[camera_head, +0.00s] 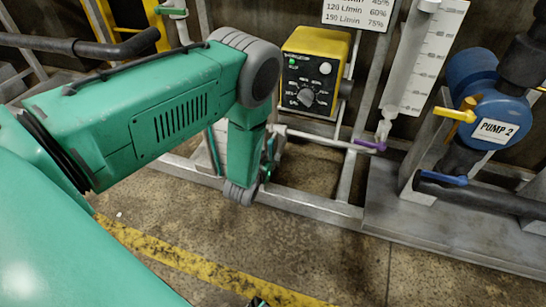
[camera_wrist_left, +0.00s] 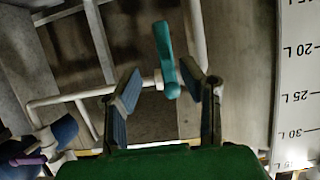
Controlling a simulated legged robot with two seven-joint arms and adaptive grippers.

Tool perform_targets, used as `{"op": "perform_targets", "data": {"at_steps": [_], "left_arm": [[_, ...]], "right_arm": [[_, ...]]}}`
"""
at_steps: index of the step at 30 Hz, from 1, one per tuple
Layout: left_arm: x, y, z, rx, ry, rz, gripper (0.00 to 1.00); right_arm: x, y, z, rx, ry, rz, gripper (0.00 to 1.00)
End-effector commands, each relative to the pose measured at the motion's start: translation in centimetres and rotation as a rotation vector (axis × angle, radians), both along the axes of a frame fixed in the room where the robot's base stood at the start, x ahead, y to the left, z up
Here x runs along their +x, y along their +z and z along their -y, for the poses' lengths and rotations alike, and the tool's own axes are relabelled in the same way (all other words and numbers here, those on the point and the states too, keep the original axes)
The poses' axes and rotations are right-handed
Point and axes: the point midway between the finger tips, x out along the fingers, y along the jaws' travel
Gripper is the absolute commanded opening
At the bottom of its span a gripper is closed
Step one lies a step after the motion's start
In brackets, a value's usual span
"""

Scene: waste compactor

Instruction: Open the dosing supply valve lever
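A teal valve lever (camera_wrist_left: 165,55) on a pale pipe shows in the left wrist view, with its lower end at the pipe. My left gripper (camera_wrist_left: 163,85) is open there, with one blue-padded finger on each side of that lower end. A gap shows on the left side; the right finger is close, and I cannot tell whether it touches. In the head view my left gripper (camera_head: 271,152) is by the pale pipe (camera_head: 315,137), partly hidden by my wrist, and the lever is not clear. A small dark part at the bottom edge may be my right gripper (camera_head: 259,302).
A yellow control box (camera_head: 316,47) stands above the pipe. A purple lever (camera_head: 370,145) is at the pipe's right end, below a graduated column (camera_head: 427,55). A blue pump (camera_head: 486,105) with yellow and blue levers is at right. The floor in front is clear.

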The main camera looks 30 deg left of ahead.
Motion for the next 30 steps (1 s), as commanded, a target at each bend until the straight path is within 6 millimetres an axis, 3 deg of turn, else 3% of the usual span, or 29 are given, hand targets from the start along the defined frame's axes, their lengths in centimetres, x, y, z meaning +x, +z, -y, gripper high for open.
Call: {"op": "perform_targets", "data": {"at_steps": [7,19,20,21,23,30], "left_arm": [[3.2,-1.8,-1.1,-0.005,0.001,0.0,0.35],[4.0,-1.7,-1.1,0.001,0.001,-0.002,0.35],[4.0,-1.7,-1.1,0.001,0.001,-0.002,0.32],[4.0,-1.7,-1.1,0.0,0.001,-0.002,0.18],[4.0,-1.8,-1.1,-0.001,0.0,-0.002,0.0],[3.8,-1.9,-1.2,-0.006,0.001,-0.003,0.0]], "right_arm": [[0.0,-1.9,0.0,0.0,0.0,0.0,0.98],[0.0,-2.1,0.0,0.0,0.0,0.0,0.98],[0.0,-2.1,0.0,0.0,0.0,0.0,0.98],[0.0,-2.1,0.0,0.0,0.0,0.0,0.98],[0.0,-2.1,0.0,0.0,0.0,0.0,0.98],[0.0,-2.0,0.0,0.0,0.0,0.0,0.98]]}}
